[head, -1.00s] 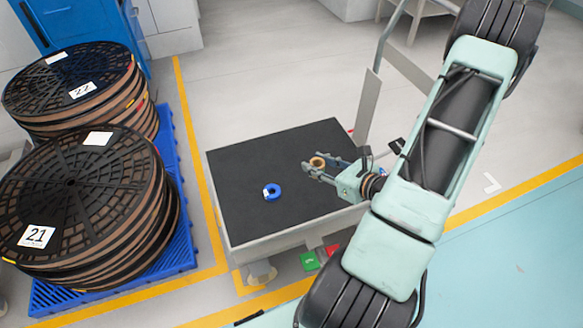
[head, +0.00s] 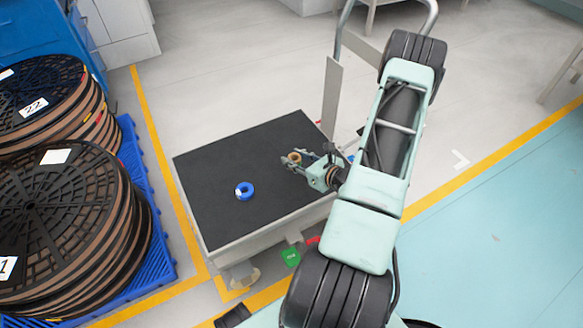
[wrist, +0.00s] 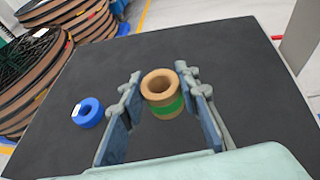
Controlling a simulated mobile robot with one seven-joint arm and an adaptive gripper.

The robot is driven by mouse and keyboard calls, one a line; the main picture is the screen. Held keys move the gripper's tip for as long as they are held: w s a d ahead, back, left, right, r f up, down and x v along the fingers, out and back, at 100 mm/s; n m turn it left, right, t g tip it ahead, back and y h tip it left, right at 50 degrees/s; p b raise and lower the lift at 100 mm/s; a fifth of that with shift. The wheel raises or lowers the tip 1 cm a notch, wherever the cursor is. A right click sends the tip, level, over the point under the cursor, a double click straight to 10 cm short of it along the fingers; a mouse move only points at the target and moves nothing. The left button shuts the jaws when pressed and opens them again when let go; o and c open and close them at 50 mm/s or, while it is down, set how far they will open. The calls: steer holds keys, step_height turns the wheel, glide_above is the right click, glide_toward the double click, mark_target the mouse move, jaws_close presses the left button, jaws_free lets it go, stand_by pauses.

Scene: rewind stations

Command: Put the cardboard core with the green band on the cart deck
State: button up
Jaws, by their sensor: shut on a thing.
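The cardboard core with the green band (wrist: 161,95) is between my gripper's two fingers in the wrist view. It is a short brown tube, upright, with its open top toward the camera. It also shows small in the head view (head: 294,158). My gripper (head: 296,163) is shut on it over the dark cart deck (head: 215,215). In the wrist view the fingers (wrist: 163,108) press on its left and right sides. I cannot tell whether its bottom touches the deck.
A blue ring (head: 245,191) with a white label lies on the deck, left of my gripper. Black reels (head: 55,220) stand stacked on a blue pallet (head: 160,262) left of the cart. The cart's upright handle (head: 331,95) rises at the back right. Much of the deck is bare.

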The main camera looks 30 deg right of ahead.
mark_target(293, 159)
steer(key=f, duration=0.1)
steer(key=w, duration=0.1)
steer(key=w+f, duration=0.1)
steer(key=shift+w+d+f+b, duration=0.1)
steer(key=shift+d+f+b, duration=0.15)
steer(key=shift+f+b, duration=0.15)
steer(key=shift+w+d+f+b, duration=0.15)
steer(key=shift+f+b, duration=0.6)
steer(key=shift+f, duration=0.8)
steer(key=shift+f, duration=0.15)
steer(key=o, duration=0.9)
